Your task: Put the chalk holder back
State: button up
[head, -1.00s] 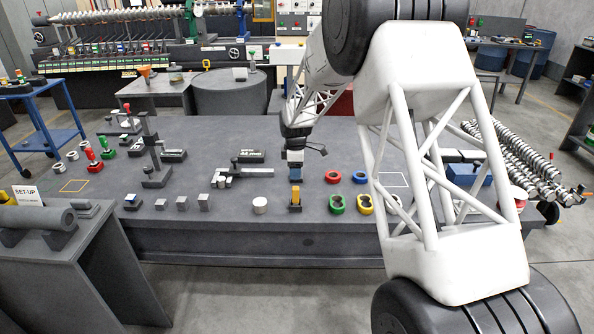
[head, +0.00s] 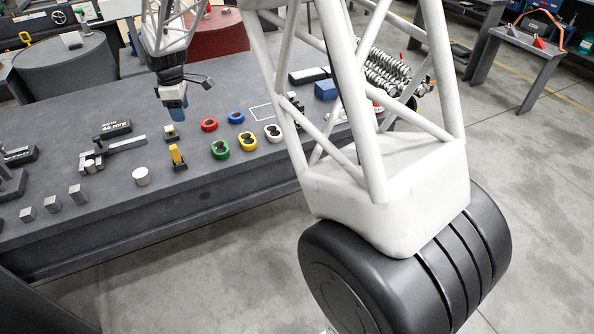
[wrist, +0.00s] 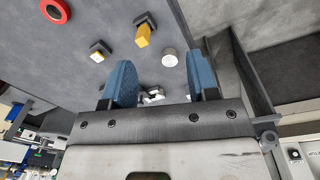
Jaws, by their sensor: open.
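No piece is marked as the chalk holder, and I cannot tell for sure which it is. A yellow piece in a dark stand (head: 177,157) is on the grey bench; it also shows in the wrist view (wrist: 143,35). Behind it is a small dark block with a yellow and white top (head: 170,132), also in the wrist view (wrist: 98,52). My gripper (head: 174,104) is above the bench, apart from both pieces. In the wrist view its blue fingers (wrist: 160,82) are spread, with nothing held between them.
A white cylinder (head: 142,176) stands left of the yellow piece. Red (head: 209,124), blue (head: 236,117), green (head: 220,149) and yellow (head: 247,143) rings lie to the right. A white outlined rectangle (head: 263,112) on the bench is mostly bare. Grey blocks (head: 78,194) stand front left.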

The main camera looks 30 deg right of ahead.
jog(key=s+d+r+m, duration=0.2)
jog(key=s+d+r, duration=0.15)
jog(key=s, duration=0.25)
jog(key=s+d+r+m, duration=0.2)
jog(key=s+r, duration=0.3)
jog(key=s, duration=0.1)
jog(key=s+d+m, duration=0.3)
jog(key=s, duration=0.8)
jog(key=s+d+r+m+t, duration=0.1)
jog(key=s+d+m, duration=0.2)
jog(key=s, duration=0.9)
jog(key=s+d+r+m+t, duration=0.1)
jog(key=s+m, duration=0.3)
jog(key=s, duration=0.8)
jog(key=shift+d, duration=0.9)
